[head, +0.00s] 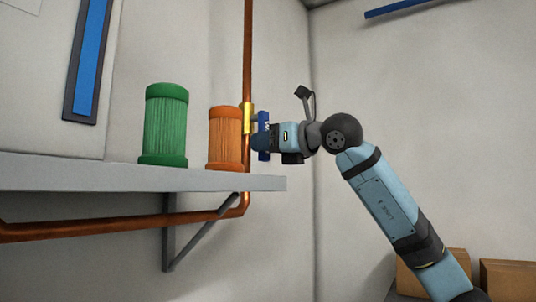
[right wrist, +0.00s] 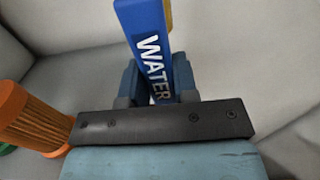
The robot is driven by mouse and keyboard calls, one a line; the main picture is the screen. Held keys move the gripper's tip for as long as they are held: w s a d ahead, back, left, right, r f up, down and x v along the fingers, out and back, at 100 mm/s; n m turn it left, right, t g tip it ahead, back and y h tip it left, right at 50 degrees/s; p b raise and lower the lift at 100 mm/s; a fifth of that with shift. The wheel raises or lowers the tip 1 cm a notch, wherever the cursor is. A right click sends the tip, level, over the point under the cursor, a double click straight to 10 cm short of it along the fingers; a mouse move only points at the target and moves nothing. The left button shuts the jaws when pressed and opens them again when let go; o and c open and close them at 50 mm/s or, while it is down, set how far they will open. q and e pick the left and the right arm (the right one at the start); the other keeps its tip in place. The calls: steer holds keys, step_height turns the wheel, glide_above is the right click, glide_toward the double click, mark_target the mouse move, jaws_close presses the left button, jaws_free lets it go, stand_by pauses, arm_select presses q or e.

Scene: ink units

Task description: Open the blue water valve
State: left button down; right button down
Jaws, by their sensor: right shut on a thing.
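The blue water valve handle (head: 264,120) shows in the head view beside a brass valve body (head: 247,118) on the upright copper pipe. It stands about upright, along the pipe. In the right wrist view the handle (right wrist: 143,30) carries white "WATER" lettering. My right gripper (head: 261,141) reaches it from the right, and its fingers are shut on the handle's lower part. In the right wrist view the right gripper (right wrist: 157,78) has one finger on each side of the handle. My left gripper is not in view.
A grey shelf (head: 120,175) on a bracket holds a green ribbed canister (head: 165,125) and an orange one (head: 224,138), which stands close left of the pipe. The copper pipe (head: 248,45) bends below the shelf. Cardboard boxes (head: 508,279) sit at lower right.

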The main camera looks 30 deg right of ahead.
steer(key=shift+a, duration=0.15)
steer(key=shift+m, duration=0.3)
steer(key=c, duration=0.9)
jaws_free()
steer(key=b+v, duration=0.4)
steer(key=v, duration=1)
